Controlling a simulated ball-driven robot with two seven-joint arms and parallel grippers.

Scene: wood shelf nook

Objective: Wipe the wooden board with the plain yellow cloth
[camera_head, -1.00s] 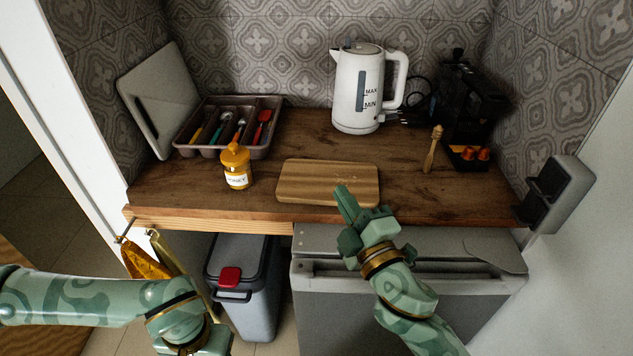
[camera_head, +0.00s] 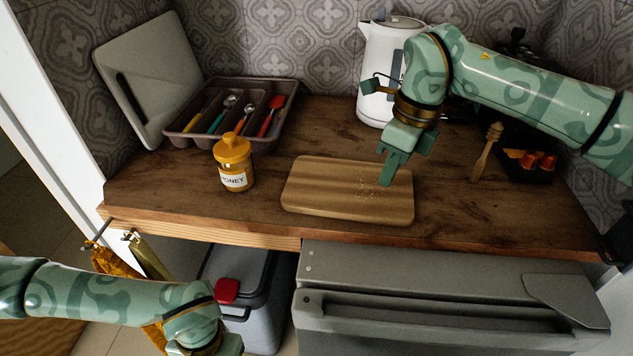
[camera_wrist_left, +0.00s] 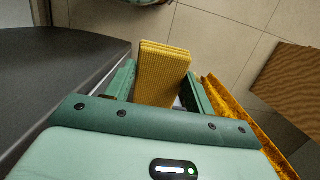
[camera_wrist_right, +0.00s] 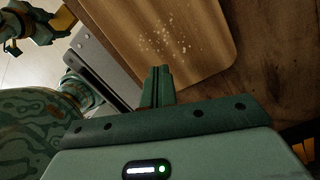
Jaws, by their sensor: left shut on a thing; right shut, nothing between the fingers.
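The wooden board (camera_head: 325,190) lies flat on the counter, with pale crumbs (camera_head: 366,188) on its right half. The board (camera_wrist_right: 205,30) and crumbs also show in the right wrist view. My right gripper (camera_head: 390,172) is shut and empty, pointing down over the board's right end; I cannot tell whether it touches. Its closed fingers also show in the right wrist view (camera_wrist_right: 157,85). In the left wrist view my left gripper (camera_wrist_left: 158,88) is shut on the plain yellow cloth (camera_wrist_left: 163,70), which has a ribbed weave. In the head view the left fingers are hidden below the frame.
A patterned golden cloth (camera_head: 112,262) hangs at the counter's left front. A honey jar (camera_head: 233,165) stands left of the board, before the cutlery tray (camera_head: 285,100). The kettle (camera_head: 375,105) and honey dipper (camera_head: 486,152) stand behind and right. A bin (camera_head: 262,285) is below.

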